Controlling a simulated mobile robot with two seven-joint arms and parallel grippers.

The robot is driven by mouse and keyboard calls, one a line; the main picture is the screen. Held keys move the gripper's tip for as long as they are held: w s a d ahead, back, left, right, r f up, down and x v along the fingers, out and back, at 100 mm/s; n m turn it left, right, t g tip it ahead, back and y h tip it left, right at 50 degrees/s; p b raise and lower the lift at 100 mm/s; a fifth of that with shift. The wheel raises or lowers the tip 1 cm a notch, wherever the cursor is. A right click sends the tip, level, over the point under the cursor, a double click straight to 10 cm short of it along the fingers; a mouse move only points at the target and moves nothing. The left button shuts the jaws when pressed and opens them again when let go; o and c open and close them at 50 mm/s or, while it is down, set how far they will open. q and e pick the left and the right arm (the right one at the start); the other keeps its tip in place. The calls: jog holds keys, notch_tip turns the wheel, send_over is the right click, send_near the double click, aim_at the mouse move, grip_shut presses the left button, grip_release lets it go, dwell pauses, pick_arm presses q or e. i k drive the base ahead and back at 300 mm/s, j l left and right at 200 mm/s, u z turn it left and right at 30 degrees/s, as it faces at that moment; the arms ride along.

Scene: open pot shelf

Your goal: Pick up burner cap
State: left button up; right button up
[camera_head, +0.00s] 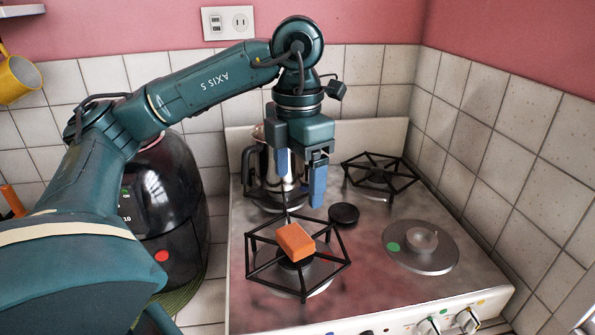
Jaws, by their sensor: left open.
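The burner cap (344,215) is a small black disc lying flat on the stove top (375,295), between the front-left grate and the bare burner. My left gripper (301,190) points down with its blue fingers apart and nothing seen between them. It is above the stove, up and to the left of the cap, and does not touch it. The bare burner (422,241) at the right has a round metal plate with a green dot and no grate or cap on it. My right gripper is out of view.
An orange block (296,242) rests on the front-left grate (262,271). A metal pot (262,180) stands behind my left gripper. Another grate (380,177) is at the back right. A black appliance (172,190) stands left of the stove. Tiled walls close the back and right.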

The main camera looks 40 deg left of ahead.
aim_at(343, 212)
jog(key=k, duration=0.95)
